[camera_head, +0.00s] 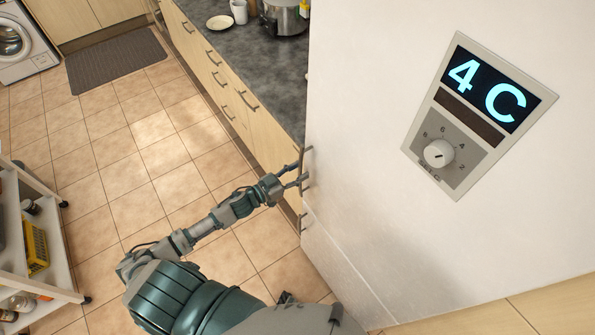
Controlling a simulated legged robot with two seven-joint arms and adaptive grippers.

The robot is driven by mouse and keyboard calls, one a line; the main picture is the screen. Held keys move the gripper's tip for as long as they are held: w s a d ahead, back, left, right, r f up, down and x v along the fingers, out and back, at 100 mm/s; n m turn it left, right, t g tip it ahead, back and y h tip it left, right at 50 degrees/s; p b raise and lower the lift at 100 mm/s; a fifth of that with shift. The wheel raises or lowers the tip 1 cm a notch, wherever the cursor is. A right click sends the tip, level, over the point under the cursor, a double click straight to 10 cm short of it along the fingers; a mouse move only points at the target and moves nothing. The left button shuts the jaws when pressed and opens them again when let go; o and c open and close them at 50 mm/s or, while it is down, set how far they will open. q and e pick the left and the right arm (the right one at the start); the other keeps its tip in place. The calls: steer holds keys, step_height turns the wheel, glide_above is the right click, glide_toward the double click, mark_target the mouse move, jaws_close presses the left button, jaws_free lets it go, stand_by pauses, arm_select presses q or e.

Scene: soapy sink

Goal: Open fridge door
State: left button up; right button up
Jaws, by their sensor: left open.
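The white fridge (400,55) fills the right half of the view, and its door looks shut. A dark, thin handle (304,158) stands on the left edge of the door. A second small dark handle piece (303,222) shows lower on the same edge. My left gripper (298,174) is open, its fingertips at the upper handle; I cannot tell whether they touch it. My left arm reaches up to it from the bottom of the view. My right gripper is not in view.
A panel (480,117) on the fridge reads 4 C above a knob (438,153). Drawers (212,75) under a dark counter (258,62) run beside the fridge. A shelf cart (60,285) stands at the left.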

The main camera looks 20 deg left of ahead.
arm_select(q)
steer(key=shift+d+r, duration=0.1)
steer(key=shift+d, duration=0.35)
steer(key=shift+c, duration=0.4)
steer(key=shift+d, duration=0.2)
jaws_close()
steer(key=shift+a, duration=0.2)
steer(key=shift+s+a, duration=0.1)
